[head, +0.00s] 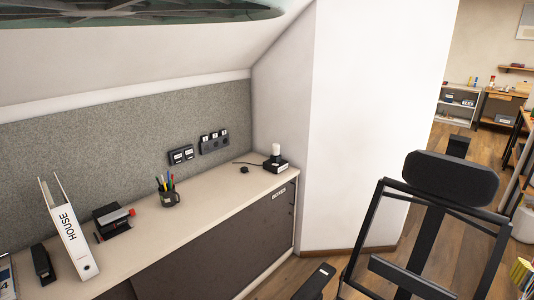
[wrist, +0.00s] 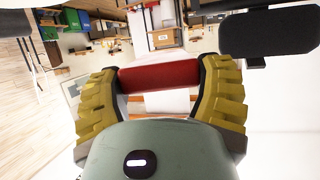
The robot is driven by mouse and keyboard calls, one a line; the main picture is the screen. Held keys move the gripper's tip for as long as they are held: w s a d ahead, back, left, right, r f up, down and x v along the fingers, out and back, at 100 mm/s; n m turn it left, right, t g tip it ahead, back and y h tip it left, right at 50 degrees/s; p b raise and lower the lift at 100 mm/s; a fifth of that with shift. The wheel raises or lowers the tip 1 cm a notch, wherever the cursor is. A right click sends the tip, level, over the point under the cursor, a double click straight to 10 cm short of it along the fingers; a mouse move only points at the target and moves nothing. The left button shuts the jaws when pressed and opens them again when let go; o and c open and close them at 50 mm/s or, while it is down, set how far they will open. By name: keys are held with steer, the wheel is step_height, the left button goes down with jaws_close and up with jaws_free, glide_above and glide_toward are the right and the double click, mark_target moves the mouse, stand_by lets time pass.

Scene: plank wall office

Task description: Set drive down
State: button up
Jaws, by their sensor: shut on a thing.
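In the wrist view my gripper (wrist: 160,90) has its two yellow ribbed fingers closed on a red, bar-shaped drive (wrist: 155,77). The drive lies across between the fingertips, and its ends are hidden by them. It is held up in the air, with the room seen far behind it. Neither the gripper nor the held drive shows in the head view. There a long cabinet with a pale top (head: 215,197) runs along the grey panel wall.
On the cabinet top stand a white HOUSE binder (head: 70,232), a black item with a red part (head: 113,219), a pen cup (head: 170,196) and a black device with a white top (head: 276,162). Bare top lies between them. A black office chair (head: 430,225) stands at the right.

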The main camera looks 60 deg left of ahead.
step_height(320, 180, up, 34)
steer(key=p, duration=3.2)
steer(key=shift+r+p, duration=0.15)
steer(key=shift+p, duration=0.15)
